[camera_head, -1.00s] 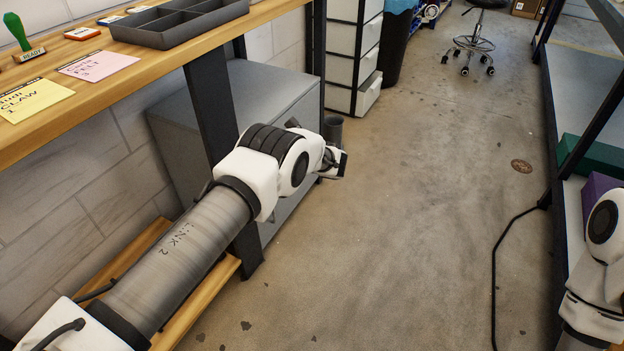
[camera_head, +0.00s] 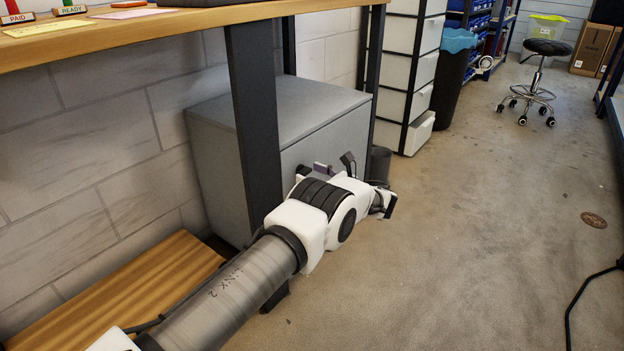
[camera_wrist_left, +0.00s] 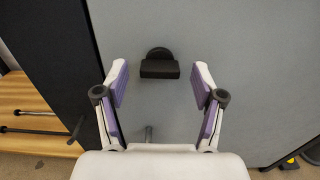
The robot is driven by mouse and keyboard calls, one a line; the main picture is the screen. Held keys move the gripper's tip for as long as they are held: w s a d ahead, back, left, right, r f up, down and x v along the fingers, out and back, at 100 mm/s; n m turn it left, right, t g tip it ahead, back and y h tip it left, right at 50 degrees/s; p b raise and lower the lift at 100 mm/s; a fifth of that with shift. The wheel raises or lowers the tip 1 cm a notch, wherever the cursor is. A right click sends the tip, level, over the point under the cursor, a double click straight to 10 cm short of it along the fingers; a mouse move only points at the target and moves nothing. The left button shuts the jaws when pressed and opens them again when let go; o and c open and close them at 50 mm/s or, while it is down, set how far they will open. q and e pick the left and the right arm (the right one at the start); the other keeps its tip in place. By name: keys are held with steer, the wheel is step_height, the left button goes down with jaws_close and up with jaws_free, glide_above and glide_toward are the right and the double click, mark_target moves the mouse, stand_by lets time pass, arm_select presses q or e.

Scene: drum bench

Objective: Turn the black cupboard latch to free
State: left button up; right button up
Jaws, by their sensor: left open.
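The black latch (camera_wrist_left: 159,68) shows in the left wrist view, on the front of a grey cupboard (camera_wrist_left: 240,50). It has a round base with a bar lying level across it. My left gripper (camera_wrist_left: 160,70) is open and faces the latch, its purple-padded fingers to either side in the picture. I cannot tell how far the tips are from the door. Only bits of my left gripper (camera_head: 335,165) show there. My right gripper is out of view.
A dark bench leg (camera_head: 257,130) stands close to the cupboard and my left arm. A wooden lower shelf (camera_head: 130,285) is at left. White drawers (camera_head: 408,70), a dark bin (camera_head: 453,75) and a wheeled stool (camera_head: 530,85) stand farther back. The floor at right is mostly clear.

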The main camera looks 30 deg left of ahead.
arm_select(q)
steer(key=c, duration=1.1)
steer(key=shift+a, duration=0.1)
steer(key=shift+c, duration=0.2)
steer(key=shift+n, duration=0.4)
steer(key=n, duration=0.3)
steer(key=shift+n, duration=0.4)
steer(key=n, duration=0.4)
steer(key=shift+s+n+b, duration=0.1)
steer(key=shift+n+b, duration=0.2)
steer(key=shift+b, duration=0.05)
steer(key=n, duration=0.4)
steer(key=shift+n+b, duration=0.45)
steer(key=shift+n, duration=1.75)
